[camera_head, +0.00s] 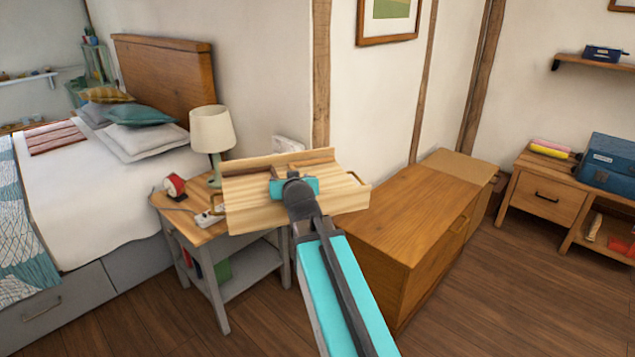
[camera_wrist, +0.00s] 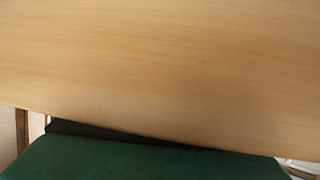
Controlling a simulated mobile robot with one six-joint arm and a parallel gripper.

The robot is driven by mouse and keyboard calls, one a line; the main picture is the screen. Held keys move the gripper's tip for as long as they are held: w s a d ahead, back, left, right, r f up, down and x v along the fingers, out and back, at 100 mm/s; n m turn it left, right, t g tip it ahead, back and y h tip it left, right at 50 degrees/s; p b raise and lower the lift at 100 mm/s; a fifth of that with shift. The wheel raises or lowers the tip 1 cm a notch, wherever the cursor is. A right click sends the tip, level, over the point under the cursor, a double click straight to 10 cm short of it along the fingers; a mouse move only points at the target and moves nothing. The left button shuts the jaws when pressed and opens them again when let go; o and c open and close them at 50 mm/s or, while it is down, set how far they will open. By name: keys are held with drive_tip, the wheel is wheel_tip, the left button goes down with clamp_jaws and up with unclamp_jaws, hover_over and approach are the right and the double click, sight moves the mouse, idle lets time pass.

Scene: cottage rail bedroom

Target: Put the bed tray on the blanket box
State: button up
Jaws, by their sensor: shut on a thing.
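The bed tray (camera_head: 250,207) is pale striped wood with raised edges and brass handles at its ends. My gripper (camera_head: 294,187) is shut on it and holds it tilted, in front of the wall between the nightstand and the blanket box. The arm's end covers the middle of the tray, and the fingertips are hidden. A plain wooden surface (camera_wrist: 160,70), apparently the tray, fills most of the wrist view. The blanket box (camera_head: 395,215) is a long, warm-brown wooden chest to the right of the tray. Its visible top is bare; my arm and the tray cover its near left part.
The nightstand (camera_head: 224,293) at left holds a lamp (camera_head: 212,130), a red round clock (camera_head: 174,186) and a white power strip; the tray overlaps it in view. A wooden desk (camera_head: 540,195) stands at right. Floor is clear between.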

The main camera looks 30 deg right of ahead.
sight(244, 200)
drive_tip(key=a+r+n+y, duration=0.1)
drive_tip(key=a, duration=0.4)
drive_tip(key=a+r+n+y, duration=0.1)
drive_tip(key=a, duration=0.4)
drive_tip(key=a+r+n+y, duration=0.1)
drive_tip(key=a+r, duration=0.1)
drive_tip(key=a, duration=0.3)
drive_tip(key=shift+t+y, duration=0.3)
drive_tip(key=shift+d, duration=0.2)
